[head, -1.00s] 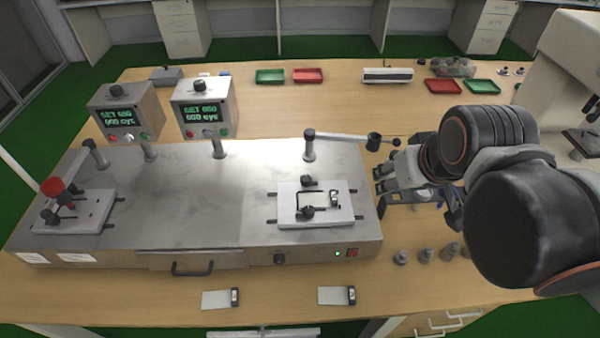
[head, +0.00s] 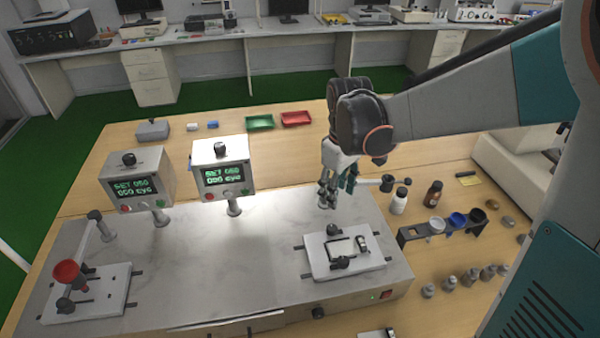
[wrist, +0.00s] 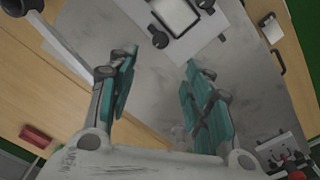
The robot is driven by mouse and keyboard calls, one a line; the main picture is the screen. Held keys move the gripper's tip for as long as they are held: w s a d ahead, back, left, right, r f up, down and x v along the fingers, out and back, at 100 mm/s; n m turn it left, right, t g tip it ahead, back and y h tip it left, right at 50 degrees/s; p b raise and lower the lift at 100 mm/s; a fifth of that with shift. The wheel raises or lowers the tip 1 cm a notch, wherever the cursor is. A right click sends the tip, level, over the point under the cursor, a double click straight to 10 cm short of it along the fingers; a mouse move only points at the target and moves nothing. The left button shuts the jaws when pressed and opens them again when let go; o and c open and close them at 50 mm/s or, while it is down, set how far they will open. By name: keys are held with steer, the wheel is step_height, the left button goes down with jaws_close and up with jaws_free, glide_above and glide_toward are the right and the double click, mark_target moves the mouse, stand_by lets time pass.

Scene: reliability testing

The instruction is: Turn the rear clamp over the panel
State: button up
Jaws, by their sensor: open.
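The right fixture plate (head: 318,262) is white and lies on the metal bench top, with a light panel (head: 340,247) at its middle. The rear clamp (head: 333,229), a dark knob, is at the panel's back edge; it also shows in the wrist view (wrist: 160,40). The front clamp (head: 340,263) is at the near edge. Whether the rear clamp overlaps the panel is too small to tell. My gripper (head: 336,193) points down, open and empty, above and behind the plate. In the wrist view the rear clamp lies beyond the spread teal fingers (wrist: 160,62).
A metal lever arm with a dark end (head: 387,183) stands behind the fixture, close to my gripper. Two counter boxes (head: 222,172) stand at the bench's back. Bottles (head: 399,200) and a rack (head: 440,230) stand right. The bench's middle is clear.

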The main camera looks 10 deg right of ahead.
mark_target(332, 227)
step_height(332, 227, down, 14)
steer(key=b, duration=0.4)
steer(key=shift+w+a, duration=0.1)
steer(key=c, duration=1.1)
